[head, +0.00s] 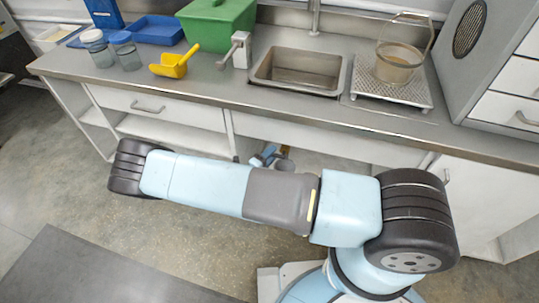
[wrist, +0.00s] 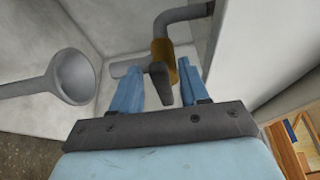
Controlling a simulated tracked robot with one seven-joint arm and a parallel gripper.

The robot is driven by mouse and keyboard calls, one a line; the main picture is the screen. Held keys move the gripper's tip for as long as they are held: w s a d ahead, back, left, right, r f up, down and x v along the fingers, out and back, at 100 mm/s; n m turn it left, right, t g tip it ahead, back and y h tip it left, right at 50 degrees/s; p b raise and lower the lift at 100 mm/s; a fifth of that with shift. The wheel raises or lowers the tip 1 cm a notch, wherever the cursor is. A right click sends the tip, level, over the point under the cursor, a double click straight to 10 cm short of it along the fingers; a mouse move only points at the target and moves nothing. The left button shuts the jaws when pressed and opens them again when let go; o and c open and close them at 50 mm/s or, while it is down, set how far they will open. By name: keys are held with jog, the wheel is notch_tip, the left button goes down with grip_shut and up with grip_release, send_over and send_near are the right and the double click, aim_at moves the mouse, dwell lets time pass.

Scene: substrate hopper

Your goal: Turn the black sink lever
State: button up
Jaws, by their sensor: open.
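The black lever (wrist: 161,86) is in the wrist view, on a brass-coloured valve body (wrist: 172,68) fixed to a grey pipe (wrist: 186,14) below the sink. My gripper (wrist: 159,70) is open, with one light-blue finger on each side of the lever. The lever shows in the gap between them; I cannot tell whether either finger touches it. In the head view my gripper (head: 268,157) is small under the counter, partly hidden by my arm, with a bit of the brass valve (head: 285,149) beside it. The sink basin (head: 298,71) is above.
A grey funnel-shaped part (wrist: 75,77) on a pipe stands left of my gripper. Pale cabinet walls enclose the space, with one (wrist: 245,45) close on the right. The counter front edge (head: 250,97) runs above my arm. Open floor (head: 150,232) lies in front.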

jog(key=shift+w+d, duration=0.2)
jog(key=shift+w, duration=0.05)
jog(key=shift+c, duration=0.2)
grip_shut()
dwell(0.3)
jog(key=shift+a, duration=0.3)
